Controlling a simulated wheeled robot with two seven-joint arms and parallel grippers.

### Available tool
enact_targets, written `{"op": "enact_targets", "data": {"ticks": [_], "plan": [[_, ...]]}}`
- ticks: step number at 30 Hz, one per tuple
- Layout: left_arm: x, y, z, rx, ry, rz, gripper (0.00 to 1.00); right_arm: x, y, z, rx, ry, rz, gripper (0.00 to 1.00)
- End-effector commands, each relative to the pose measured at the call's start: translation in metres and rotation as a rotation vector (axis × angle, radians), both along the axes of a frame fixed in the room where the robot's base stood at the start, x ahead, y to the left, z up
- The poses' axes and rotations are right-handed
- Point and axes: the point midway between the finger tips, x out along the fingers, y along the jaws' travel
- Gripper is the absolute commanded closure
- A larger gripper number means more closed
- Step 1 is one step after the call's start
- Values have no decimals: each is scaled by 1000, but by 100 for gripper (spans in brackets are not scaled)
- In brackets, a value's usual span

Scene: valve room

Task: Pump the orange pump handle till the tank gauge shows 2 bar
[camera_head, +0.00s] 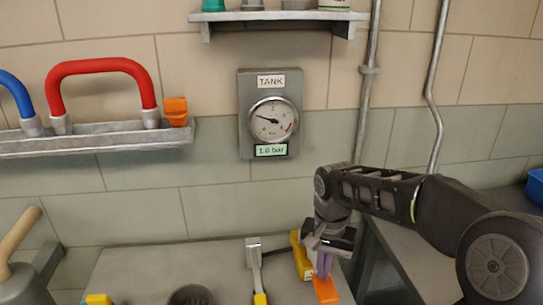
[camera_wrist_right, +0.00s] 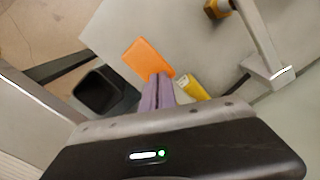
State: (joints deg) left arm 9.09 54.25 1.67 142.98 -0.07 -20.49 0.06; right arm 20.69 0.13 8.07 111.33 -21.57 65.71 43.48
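The tank gauge (camera_head: 273,120) hangs on the wall in the head view, and its display reads 1.0 bar. The orange pump handle (camera_head: 326,290) shows at the bottom of the head view, beside a yellow part (camera_head: 301,255). My right gripper (camera_head: 325,266) points down at the handle. In the right wrist view its purple fingers (camera_wrist_right: 158,91) are close together, with their tips against the near end of the orange handle (camera_wrist_right: 147,57). I cannot tell whether any of the handle is between them. The yellow part (camera_wrist_right: 192,87) lies close beside the fingers. My left gripper is out of view.
A grey metal lever (camera_head: 255,264) with a yellow lower part stands left of the pump. A dark cup (camera_head: 190,295) is at the bench's front. A wall shelf (camera_head: 100,139) holds red and blue handles. A pipe (camera_head: 368,80) runs down the wall behind my right arm.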

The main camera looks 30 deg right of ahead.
Motion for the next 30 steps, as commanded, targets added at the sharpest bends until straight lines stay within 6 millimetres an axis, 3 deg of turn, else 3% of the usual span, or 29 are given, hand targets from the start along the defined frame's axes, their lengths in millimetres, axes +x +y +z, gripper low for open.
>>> {"op": "enact_targets", "data": {"ticks": [8, 30], "plan": [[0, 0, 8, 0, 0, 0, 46, 1, -1, 9, -1, -3, 0, 100], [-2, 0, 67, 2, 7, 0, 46, 0, 0, 86, 1, -1, 0, 100]]}}
